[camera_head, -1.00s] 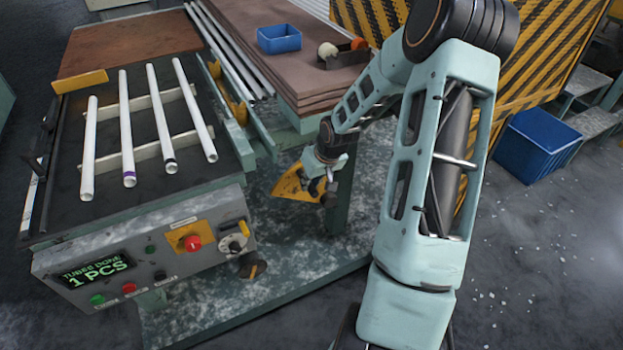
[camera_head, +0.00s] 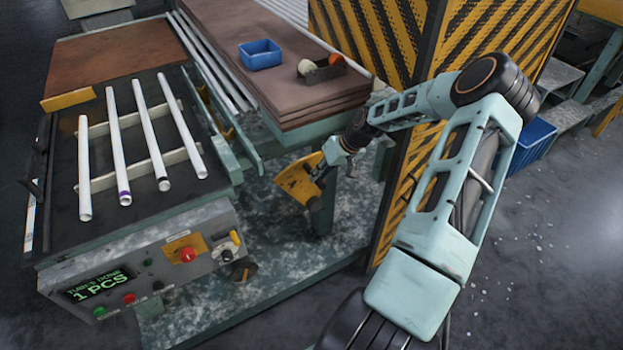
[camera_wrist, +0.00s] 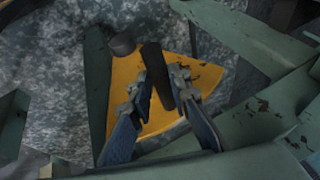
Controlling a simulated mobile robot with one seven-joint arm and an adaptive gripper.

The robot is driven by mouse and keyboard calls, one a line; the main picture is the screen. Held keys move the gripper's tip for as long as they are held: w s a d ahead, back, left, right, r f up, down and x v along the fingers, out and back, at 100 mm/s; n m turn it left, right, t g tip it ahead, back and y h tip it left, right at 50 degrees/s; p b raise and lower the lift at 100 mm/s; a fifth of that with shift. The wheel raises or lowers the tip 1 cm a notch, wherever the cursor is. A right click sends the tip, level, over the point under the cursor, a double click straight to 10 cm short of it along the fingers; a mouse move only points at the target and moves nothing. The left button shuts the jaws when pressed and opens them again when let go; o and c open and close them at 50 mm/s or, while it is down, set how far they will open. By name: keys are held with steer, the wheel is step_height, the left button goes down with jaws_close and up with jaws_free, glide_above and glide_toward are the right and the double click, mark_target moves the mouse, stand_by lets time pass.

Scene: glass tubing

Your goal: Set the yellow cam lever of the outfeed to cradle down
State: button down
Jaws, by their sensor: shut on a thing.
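The yellow cam lever shows in the head view as a yellow fan-shaped plate (camera_head: 296,184), beside the green frame below the brown sheet stack. In the wrist view the plate (camera_wrist: 150,118) lies under my fingers, with a black handle (camera_wrist: 157,72) over it. My gripper (camera_head: 328,168) is at the plate's right side. In the wrist view my gripper (camera_wrist: 160,90) has its two fingers on either side of the black handle, shut on it. My fingers hide part of the plate. Several white tubes (camera_head: 118,150) lie side by side on cream rails on the dark bed at left.
The control box (camera_head: 140,265) with a "1 PCS" display stands in front of the bed. The brown sheet stack (camera_head: 300,105) bears a blue bin (camera_head: 260,54). A yellow-black striped panel (camera_head: 400,210) stands close behind my arm. Green beams (camera_wrist: 265,130) surround the lever.

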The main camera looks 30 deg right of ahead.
steer(key=shift+s+d+f+b, duration=0.1)
steer(key=shift+d+b, duration=0.05)
steer(key=shift+d, duration=0.6)
steer(key=shift+d+f+b, duration=0.1)
steer(key=shift+d+b, duration=0.05)
steer(key=shift+d, duration=0.55)
steer(key=c, duration=1.8)
jaws_free()
steer(key=shift+r, duration=0.1)
steer(key=v, duration=1.2)
